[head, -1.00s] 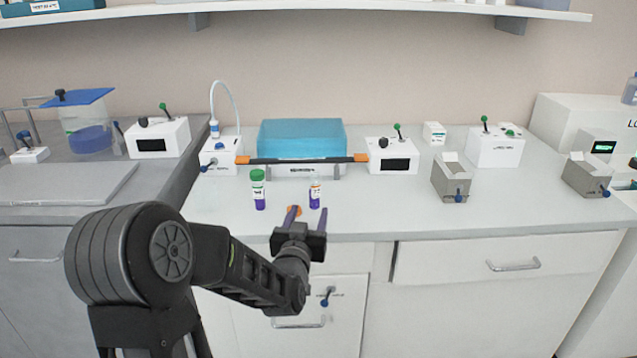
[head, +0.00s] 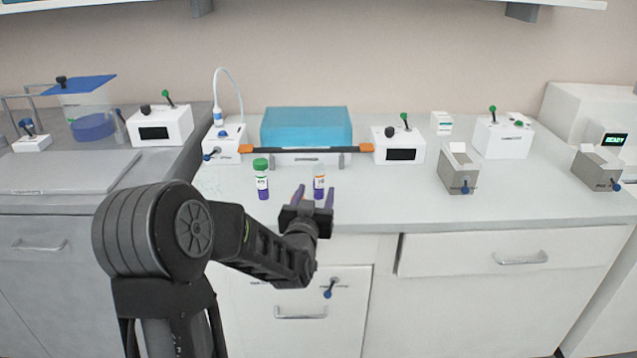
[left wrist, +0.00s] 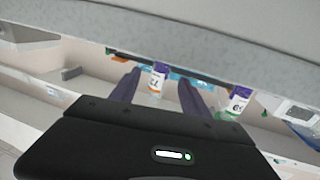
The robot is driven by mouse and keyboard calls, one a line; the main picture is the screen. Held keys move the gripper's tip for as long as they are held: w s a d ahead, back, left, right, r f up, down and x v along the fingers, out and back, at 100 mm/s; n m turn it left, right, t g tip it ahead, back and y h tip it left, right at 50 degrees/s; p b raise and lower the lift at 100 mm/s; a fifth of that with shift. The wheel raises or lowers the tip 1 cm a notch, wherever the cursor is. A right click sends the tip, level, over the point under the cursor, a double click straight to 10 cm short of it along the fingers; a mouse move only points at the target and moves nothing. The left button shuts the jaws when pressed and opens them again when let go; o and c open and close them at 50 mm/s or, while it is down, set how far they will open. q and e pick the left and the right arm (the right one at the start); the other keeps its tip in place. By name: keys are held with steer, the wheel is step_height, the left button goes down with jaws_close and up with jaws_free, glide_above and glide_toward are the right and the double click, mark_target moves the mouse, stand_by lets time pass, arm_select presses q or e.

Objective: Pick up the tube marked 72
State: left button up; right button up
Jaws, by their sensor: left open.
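The tube marked 72 (head: 319,180) stands upright near the front of the white bench, with a pale top, orange print and a purple lower part. In the left wrist view the tube (left wrist: 157,80), turned upside down by that camera, shows its 72 between the finger lines. My left gripper (head: 314,195) is open and empty, its two purple fingers pointing at this tube. I cannot tell whether the fingertips reach around it. A second tube (head: 262,180) with a green cap stands to the left; it also shows in the left wrist view (left wrist: 236,103). My right gripper is out of view.
A dark bar with orange ends (head: 305,149) crosses behind the tubes, before a blue box (head: 306,127). White devices (head: 397,145) and grey holders (head: 459,170) stand farther right.

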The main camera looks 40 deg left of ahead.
mark_target(317, 186)
arm_select(q)
steer(key=x, duration=0.5)
steer(key=shift+w+a, duration=0.1)
steer(key=shift+c, duration=0.2)
stand_by(0.4)
jaws_close()
stand_by(0.3)
